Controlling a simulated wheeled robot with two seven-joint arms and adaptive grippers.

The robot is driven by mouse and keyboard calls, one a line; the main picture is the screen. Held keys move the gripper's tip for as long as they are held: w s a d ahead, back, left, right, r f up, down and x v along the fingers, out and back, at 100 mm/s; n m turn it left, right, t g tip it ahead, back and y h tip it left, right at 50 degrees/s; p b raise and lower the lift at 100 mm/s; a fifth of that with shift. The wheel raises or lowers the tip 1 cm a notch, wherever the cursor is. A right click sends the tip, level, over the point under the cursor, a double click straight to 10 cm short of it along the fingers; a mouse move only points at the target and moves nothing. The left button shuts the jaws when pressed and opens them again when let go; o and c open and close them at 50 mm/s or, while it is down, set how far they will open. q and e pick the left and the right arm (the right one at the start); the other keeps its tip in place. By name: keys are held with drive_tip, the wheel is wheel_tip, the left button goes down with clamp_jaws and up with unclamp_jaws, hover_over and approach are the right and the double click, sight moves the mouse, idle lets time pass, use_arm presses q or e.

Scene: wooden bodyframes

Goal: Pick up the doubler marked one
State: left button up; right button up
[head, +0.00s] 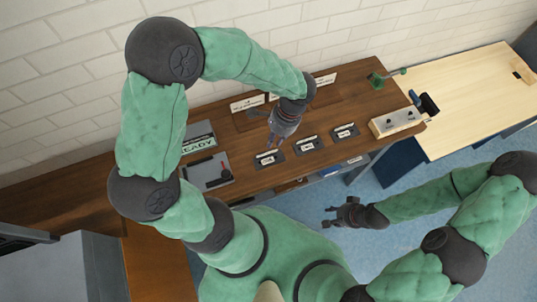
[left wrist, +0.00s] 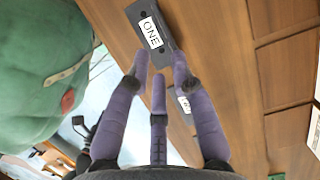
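The doubler marked ONE (left wrist: 148,26) is a dark grey plate with a white label, lying on the brown wooden bench in the left wrist view. In the head view the plate under my left gripper (head: 271,146) appears to be this doubler (head: 269,159), though its label is too small to read surely. In the left wrist view my left gripper (left wrist: 160,62) has its fingers spread and empty, tips just short of the plate. My right gripper (head: 327,216) is open and empty over the blue floor, away from the bench.
Two similar labelled plates, a middle one (head: 308,146) and a right one (head: 345,132), lie beside it. A READY sign (head: 198,138) and a grey tray (head: 208,173) are left. White labels stand behind.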

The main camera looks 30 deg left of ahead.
sight(267, 152)
use_arm(q)
drive_tip(key=x, duration=0.3)
drive_tip(key=shift+w+a+f+b, duration=0.1)
drive_tip(key=shift+w+f+b, duration=0.1)
drive_tip(key=shift+b, duration=0.15)
drive_tip(key=b+x, duration=0.2)
drive_tip(key=x, duration=0.3)
clamp_jaws()
